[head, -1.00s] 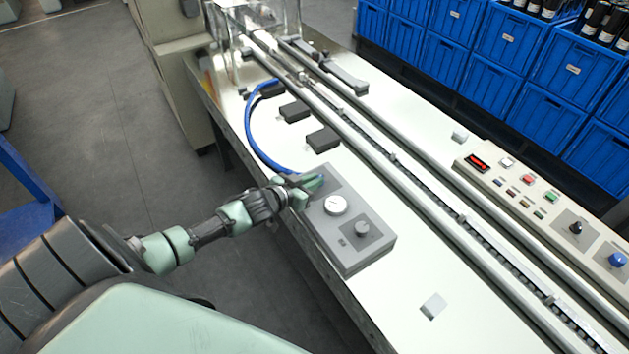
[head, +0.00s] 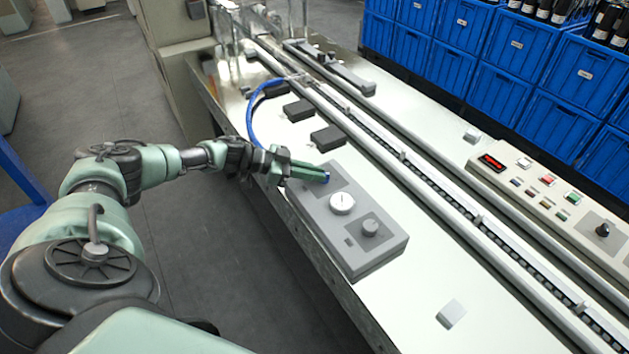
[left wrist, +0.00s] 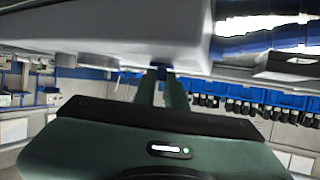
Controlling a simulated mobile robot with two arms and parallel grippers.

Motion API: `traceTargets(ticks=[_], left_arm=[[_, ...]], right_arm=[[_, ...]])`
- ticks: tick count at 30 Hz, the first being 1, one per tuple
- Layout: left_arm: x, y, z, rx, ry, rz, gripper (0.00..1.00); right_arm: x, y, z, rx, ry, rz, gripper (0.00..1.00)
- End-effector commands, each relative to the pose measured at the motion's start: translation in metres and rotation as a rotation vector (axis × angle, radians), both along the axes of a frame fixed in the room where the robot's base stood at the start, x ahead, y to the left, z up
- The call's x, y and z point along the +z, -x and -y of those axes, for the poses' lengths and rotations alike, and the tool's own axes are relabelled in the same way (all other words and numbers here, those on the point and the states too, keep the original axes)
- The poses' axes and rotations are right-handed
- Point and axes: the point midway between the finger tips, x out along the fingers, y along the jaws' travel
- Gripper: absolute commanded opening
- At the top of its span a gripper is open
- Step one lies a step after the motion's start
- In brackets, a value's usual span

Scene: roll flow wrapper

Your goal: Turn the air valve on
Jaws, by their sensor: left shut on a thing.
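The air valve shows only as a small blue handle (head: 326,178) on the grey control box (head: 372,262); most of it is hidden by my fingers. My left gripper (head: 318,174) is shut on this blue handle at the box's far end, reaching in from the left. In the left wrist view, the blue handle (left wrist: 160,69) shows between the fingertips, close to the pale box (left wrist: 120,35). My right gripper is not in view.
The box carries a round white gauge (head: 342,203) and a grey knob (head: 370,228). A blue hose (head: 249,120) curves behind the gripper. Conveyor rails (head: 430,182) run beyond the box, and a button panel (head: 548,190) stands at the right.

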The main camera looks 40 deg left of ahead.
Motion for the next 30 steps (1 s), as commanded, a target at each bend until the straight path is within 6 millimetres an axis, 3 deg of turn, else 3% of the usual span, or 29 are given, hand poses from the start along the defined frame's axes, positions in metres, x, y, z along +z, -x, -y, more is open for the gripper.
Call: traceTargets(ticks=[6, 22, 23, 25, 30], left_arm=[[0.0002, -0.0035, -0.0011, -0.066, 0.001, 0.005, 0.00], [0.0022, -0.0035, 0.0003, -0.093, 0.004, 0.005, 0.00], [0.0021, -0.0036, 0.0004, -0.093, 0.004, 0.006, 0.15], [0.0019, -0.0035, 0.0004, -0.093, 0.004, 0.005, 0.34], [0.0012, -0.0029, 0.0001, -0.094, 0.002, 0.003, 0.34]], right_arm=[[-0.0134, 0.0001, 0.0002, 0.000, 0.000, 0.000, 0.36], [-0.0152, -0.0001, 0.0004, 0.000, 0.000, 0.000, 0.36], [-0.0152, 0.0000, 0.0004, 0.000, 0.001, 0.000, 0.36], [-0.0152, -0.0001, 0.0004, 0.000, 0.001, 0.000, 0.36], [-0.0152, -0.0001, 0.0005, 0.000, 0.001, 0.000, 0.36]])
